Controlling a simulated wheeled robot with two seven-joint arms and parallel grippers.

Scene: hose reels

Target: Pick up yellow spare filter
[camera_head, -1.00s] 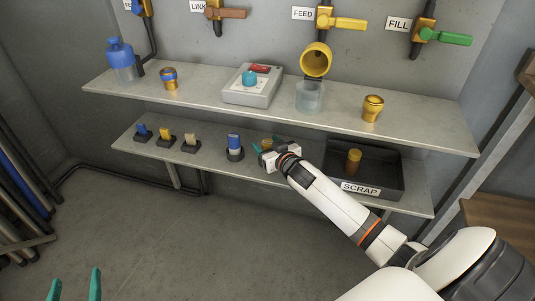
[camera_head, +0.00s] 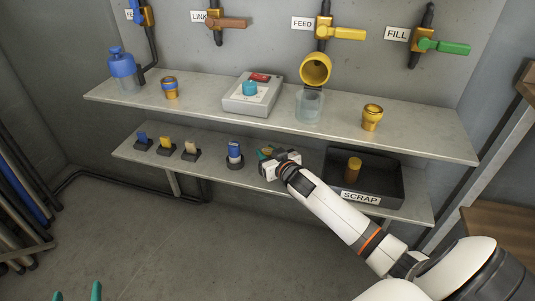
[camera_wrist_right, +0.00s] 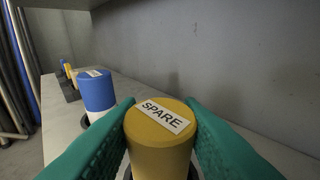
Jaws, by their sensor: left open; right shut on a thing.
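The yellow spare filter (camera_wrist_right: 158,150) is a yellow cylinder with a "SPARE" label on top, seen close up in the right wrist view. My right gripper (camera_wrist_right: 160,125) has its teal fingers on both sides of it and is shut on it. In the head view my right gripper (camera_head: 264,154) is at the lower shelf, between the blue filter and the scrap tray, and mostly hides the yellow filter. I cannot tell whether the filter is clear of its holder. My left gripper (camera_head: 77,293) is open and empty at the bottom left edge.
A blue filter (camera_head: 234,150) stands in a holder left of my right gripper, also in the wrist view (camera_wrist_right: 96,92). The scrap tray (camera_head: 385,193) holds a yellow-brown cylinder (camera_head: 353,166). The upper shelf (camera_head: 205,98) overhangs. Small coloured pieces stand further left on the lower shelf (camera_head: 205,180).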

